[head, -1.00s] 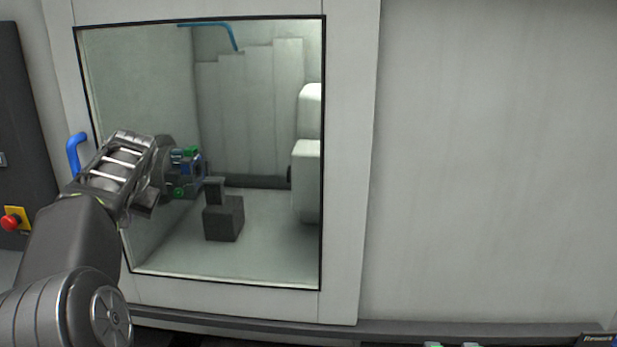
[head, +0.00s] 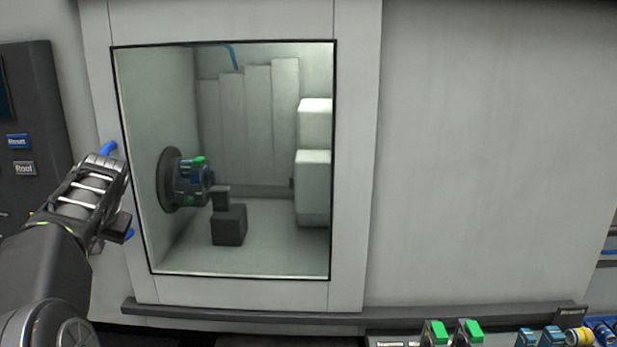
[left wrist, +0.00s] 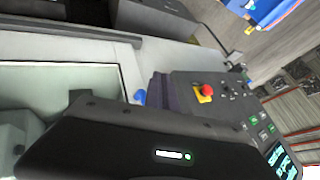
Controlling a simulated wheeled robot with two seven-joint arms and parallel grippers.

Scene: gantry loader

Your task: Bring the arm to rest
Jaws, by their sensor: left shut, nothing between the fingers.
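My left arm comes in from the left in the head view. Its gripper (head: 117,228) is shut and empty in front of the left edge of the machine door (head: 230,22). A blue handle (head: 108,148) on the door is partly hidden behind my wrist, and its lower end shows beside the fingers. I cannot tell whether the fingers touch it. The left wrist view shows part of the handle (left wrist: 140,97) beyond the dark gripper body. My right gripper is not in view.
Behind the door window, a chuck (head: 170,180) holds a blue and green part. A control panel (head: 35,120) stands at the left; its red stop button (left wrist: 207,90) shows in the left wrist view. Several parts, some green-topped (head: 436,330), lie at the lower right.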

